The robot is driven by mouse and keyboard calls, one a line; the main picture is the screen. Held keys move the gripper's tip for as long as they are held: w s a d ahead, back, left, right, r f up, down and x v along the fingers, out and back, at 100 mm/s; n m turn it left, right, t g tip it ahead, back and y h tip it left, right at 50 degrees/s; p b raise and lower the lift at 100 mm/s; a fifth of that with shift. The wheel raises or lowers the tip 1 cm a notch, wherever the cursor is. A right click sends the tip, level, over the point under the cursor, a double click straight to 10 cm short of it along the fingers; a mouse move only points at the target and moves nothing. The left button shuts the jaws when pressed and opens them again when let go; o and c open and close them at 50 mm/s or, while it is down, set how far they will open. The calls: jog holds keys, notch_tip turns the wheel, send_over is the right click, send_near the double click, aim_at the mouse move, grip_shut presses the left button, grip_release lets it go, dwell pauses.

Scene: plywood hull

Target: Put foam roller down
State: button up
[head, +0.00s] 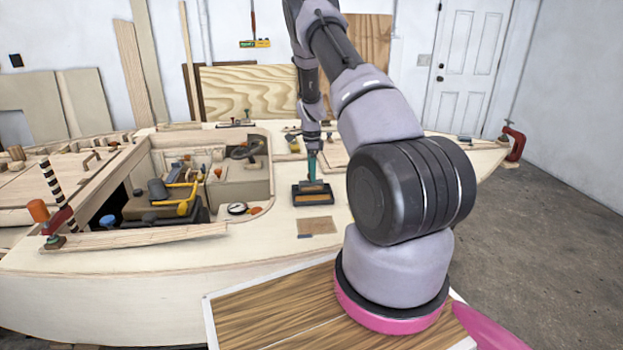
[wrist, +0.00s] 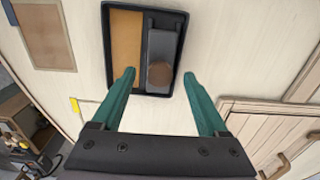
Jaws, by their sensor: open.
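A black tray (wrist: 109,60) lies flat on the plywood deck; it also shows in the head view (head: 313,203). It has a tan strip (wrist: 125,48) on one side. A grey bar-shaped piece with a round brown end, which looks like the foam roller (wrist: 162,43), lies in its other side. My gripper (wrist: 159,75) is open above the tray's near edge, with its teal fingers apart on either side of the brown end. In the head view my gripper (head: 313,172) points down over the tray. Whether a finger touches the roller I cannot tell.
A brown rectangular sheet (head: 317,225) lies on the deck in front of the tray. To the left is an open hatch (head: 262,200) holding tools, with a round gauge (head: 237,208) at its edge. A red clamp (head: 513,143) stands at the far right edge.

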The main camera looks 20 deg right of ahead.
jog(key=s+a+r+n+t, duration=0.1)
jog(key=a+r, duration=0.1)
jog(key=r, duration=0.9)
jog(key=s+a+r+n, duration=0.2)
jog(key=r, duration=0.8)
jog(key=s+a+r+n+t+y, duration=0.1)
jog(key=s+a+r+n, duration=0.15)
jog(key=s+r, duration=0.35)
jog(key=s+a+r+n+t+y, duration=0.15)
jog(key=s+a+r, duration=0.25)
jog(key=r, duration=0.4)
jog(key=s+a+r+n+t, duration=0.1)
jog(key=s+a+r+n, duration=0.1)
jog(key=s, duration=0.6)
jog(key=s+a+r+n+t, duration=0.1)
jog(key=s+a+r+n, duration=0.2)
jog(key=s, duration=0.5)
jog(key=s+a+r+n+t, duration=0.1)
jog(key=s+a+r+n, duration=0.1)
jog(key=s+n, duration=0.3)
jog(key=s+a, duration=0.1)
jog(key=s, duration=0.2)
jog(key=shift+r+t, duration=0.35)
jog(key=shift+r, duration=0.05)
jog(key=shift+w+h, duration=0.1)
jog(key=shift+h, duration=0.15)
